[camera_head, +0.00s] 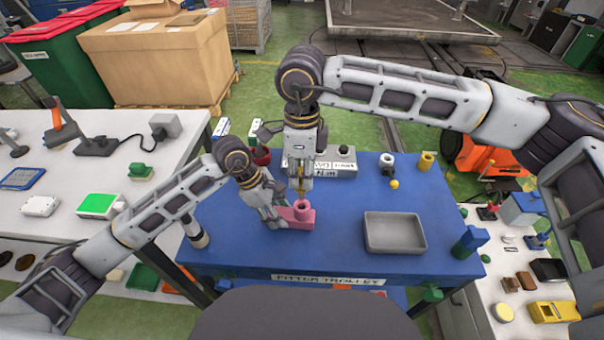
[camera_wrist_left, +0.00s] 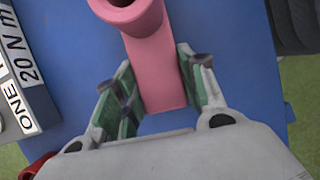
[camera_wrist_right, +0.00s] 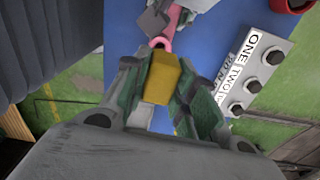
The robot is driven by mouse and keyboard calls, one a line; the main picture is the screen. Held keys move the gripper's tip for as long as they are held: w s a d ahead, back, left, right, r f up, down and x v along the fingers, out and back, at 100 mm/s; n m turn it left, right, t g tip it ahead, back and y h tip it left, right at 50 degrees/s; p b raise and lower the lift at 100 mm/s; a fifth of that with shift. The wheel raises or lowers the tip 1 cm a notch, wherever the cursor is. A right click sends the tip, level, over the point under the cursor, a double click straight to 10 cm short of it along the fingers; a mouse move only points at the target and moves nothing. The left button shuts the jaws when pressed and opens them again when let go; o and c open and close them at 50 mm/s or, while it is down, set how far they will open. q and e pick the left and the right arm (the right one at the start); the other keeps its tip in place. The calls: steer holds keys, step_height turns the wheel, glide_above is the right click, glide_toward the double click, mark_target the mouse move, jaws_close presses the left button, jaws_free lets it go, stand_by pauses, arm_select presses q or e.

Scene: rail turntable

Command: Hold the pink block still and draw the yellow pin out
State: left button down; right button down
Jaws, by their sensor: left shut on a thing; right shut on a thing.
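The pink block (camera_head: 297,214) lies on the blue trolley top (camera_head: 345,200), with a round upright socket at one end. My left gripper (camera_head: 277,216) is shut on the block's bar; in the left wrist view its fingers (camera_wrist_left: 160,95) stand on either side of the pink bar (camera_wrist_left: 160,75). My right gripper (camera_head: 302,186) points down over the socket and is shut on the yellow pin. The pin's yellow head (camera_wrist_right: 161,78) shows between the fingers in the right wrist view. The socket mouth (camera_wrist_left: 122,3) looks dark and open, with the pin apparently above it.
A grey tray (camera_head: 395,249) sits right of the block. A yellow ring (camera_head: 426,161), a yellow ball (camera_head: 394,184) and a black-and-white cylinder (camera_head: 386,164) stand at the back right.

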steer(key=shift+r, duration=0.15)
stand_by(0.3)
steer(key=shift+r, duration=2.4)
arm_select(q)
steer(key=c, duration=0.8)
jaws_free()
steer(key=shift+o, duration=0.2)
steer(key=v, duration=1.2)
steer(key=shift+s, duration=0.1)
